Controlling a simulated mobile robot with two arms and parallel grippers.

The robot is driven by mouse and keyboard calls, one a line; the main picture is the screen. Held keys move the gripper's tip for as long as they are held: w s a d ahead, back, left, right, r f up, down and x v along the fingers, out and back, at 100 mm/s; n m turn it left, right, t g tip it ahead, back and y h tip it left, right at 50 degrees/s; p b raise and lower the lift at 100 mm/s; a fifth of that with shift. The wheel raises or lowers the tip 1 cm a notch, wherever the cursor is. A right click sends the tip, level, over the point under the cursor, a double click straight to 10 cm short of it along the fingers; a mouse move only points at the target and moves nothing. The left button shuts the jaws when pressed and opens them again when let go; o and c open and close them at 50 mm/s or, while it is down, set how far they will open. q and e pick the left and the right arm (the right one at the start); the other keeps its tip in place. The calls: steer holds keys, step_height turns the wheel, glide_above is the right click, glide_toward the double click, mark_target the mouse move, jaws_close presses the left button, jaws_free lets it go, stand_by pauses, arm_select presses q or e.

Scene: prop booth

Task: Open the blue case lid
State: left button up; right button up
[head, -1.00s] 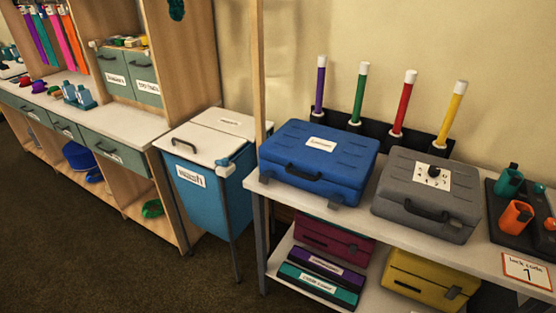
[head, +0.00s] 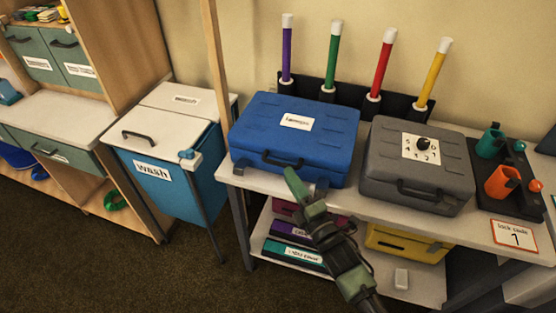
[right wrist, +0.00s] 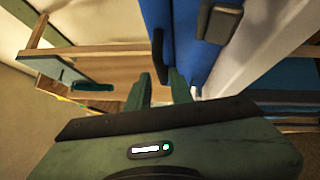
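The blue case (head: 320,125) lies shut on the white tabletop, with a white label on its lid and a dark handle (head: 282,159) on its front. My right gripper (head: 295,180) is just in front of the case, by the handle's right end. In the right wrist view its two fingers (right wrist: 160,91) stand apart with nothing between them. The case's blue side (right wrist: 190,40) and the dark handle (right wrist: 158,56) show just beyond the fingertips; I cannot tell if they touch. My left gripper is not in view.
A grey case (head: 372,176) with a dial stands close on the right. Colored tubes (head: 333,62) stand in a black rack behind. A blue wash bin (head: 178,190) and a wooden post (head: 215,60) are at the left. More cases lie on the lower shelf.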

mark_target(283, 163)
steer(key=x, duration=0.5)
steer(key=shift+w+a, duration=0.15)
steer(key=shift+w, duration=0.05)
jaws_close()
steer(key=shift+f, duration=0.1)
stand_by(1.1)
